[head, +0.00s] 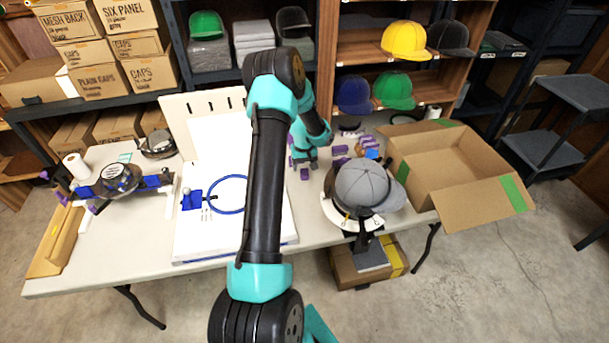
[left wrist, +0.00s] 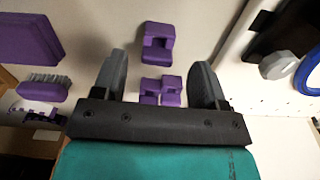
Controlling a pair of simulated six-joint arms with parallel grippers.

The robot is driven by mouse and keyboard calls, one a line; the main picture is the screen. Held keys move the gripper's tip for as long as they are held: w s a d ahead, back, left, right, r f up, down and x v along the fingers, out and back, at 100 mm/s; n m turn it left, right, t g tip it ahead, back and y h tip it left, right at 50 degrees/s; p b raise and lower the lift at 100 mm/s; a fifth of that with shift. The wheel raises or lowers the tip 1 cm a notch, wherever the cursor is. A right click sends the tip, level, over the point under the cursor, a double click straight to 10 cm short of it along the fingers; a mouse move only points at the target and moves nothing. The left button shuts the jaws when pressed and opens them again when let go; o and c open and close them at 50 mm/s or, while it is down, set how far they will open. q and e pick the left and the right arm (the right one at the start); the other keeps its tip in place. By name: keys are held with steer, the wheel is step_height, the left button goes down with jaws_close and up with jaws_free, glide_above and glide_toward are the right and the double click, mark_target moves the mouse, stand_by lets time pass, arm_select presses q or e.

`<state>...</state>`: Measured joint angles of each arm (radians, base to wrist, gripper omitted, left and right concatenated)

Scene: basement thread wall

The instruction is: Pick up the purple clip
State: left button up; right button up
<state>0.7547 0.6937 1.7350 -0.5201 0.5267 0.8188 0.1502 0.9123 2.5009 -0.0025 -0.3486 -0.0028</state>
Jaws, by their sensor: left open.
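Several small purple clips lie on the light table top. In the left wrist view one purple clip (left wrist: 157,42) lies just beyond my fingertips, and two more, a left one (left wrist: 150,88) and a right one (left wrist: 171,91), lie side by side between the fingers, with their near ends close to the gripper body. My left gripper (left wrist: 160,64) is open and empty, with a finger on each side of this group. In the head view my left gripper (head: 303,158) is over the table's back middle, and a purple clip (head: 304,174) shows just in front of it. My right gripper is not in view.
A grey cap (head: 364,186) sits on a stand right of the gripper, with an open cardboard box (head: 437,163) beyond it. A blue hoop (head: 222,194) lies on a white board to the left. In the left wrist view a brush (left wrist: 42,88) lies at the left.

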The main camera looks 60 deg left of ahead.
mark_target(304, 169)
arm_select(q)
step_height(304, 169, down, 5)
steer(key=shift+w+r, duration=0.1)
stand_by(0.6)
steer(key=c, duration=1)
steer(key=shift+r, duration=0.1)
step_height(304, 169, up, 10)
steer(key=shift+f, duration=0.1)
stand_by(0.4)
